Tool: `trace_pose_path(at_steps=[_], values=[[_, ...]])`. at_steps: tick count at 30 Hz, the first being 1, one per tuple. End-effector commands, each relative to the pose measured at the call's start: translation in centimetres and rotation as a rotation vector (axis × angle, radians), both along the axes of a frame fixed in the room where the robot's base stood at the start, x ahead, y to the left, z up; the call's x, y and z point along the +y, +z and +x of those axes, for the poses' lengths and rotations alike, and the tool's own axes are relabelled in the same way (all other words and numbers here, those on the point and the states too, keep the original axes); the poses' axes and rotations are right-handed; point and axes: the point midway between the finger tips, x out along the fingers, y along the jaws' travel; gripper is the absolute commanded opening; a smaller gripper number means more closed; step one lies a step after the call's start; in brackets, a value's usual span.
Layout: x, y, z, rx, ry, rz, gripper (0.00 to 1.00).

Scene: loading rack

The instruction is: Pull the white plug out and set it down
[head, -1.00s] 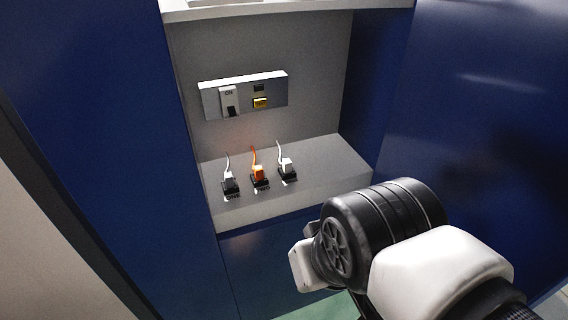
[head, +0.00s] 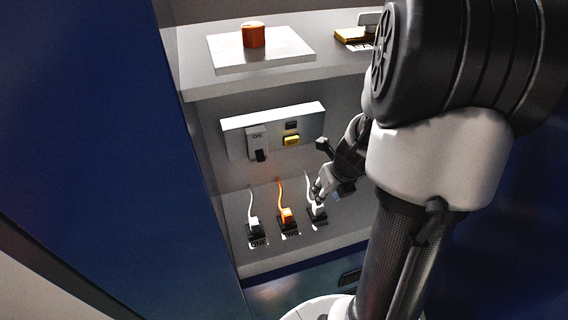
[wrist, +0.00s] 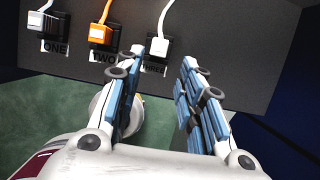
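Two white plugs and an orange plug (head: 286,215) sit in black sockets on the grey ledge. One white plug (head: 254,224) is in the socket labelled ONE, at the left; it also shows in the wrist view (wrist: 36,20). The orange plug is at TWO. The other white plug (head: 318,210) is at THREE, on the right; it also shows in the wrist view (wrist: 158,47). My gripper (wrist: 164,58) is open, with blue-padded fingers. Its fingertips point at the THREE plug, which shows between them, near the left finger. I cannot tell whether they touch.
A grey panel (head: 233,140) with an ON switch (head: 257,143) and a yellow button (head: 291,141) is on the back wall. The shelf (head: 200,88) above carries a white plate with an orange-red knob (head: 254,35). Blue cabinet walls flank the recess.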

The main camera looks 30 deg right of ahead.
Motion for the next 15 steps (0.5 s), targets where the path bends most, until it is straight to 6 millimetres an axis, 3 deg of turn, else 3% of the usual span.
trace_pose_path(at_steps=[8, 15], values=[[-0.1, -1.9, 0.4, 0.001, -0.009, 0.004, 0.35], [-0.3, -5.1, 1.5, 0.0, -0.005, 0.003, 0.35]])
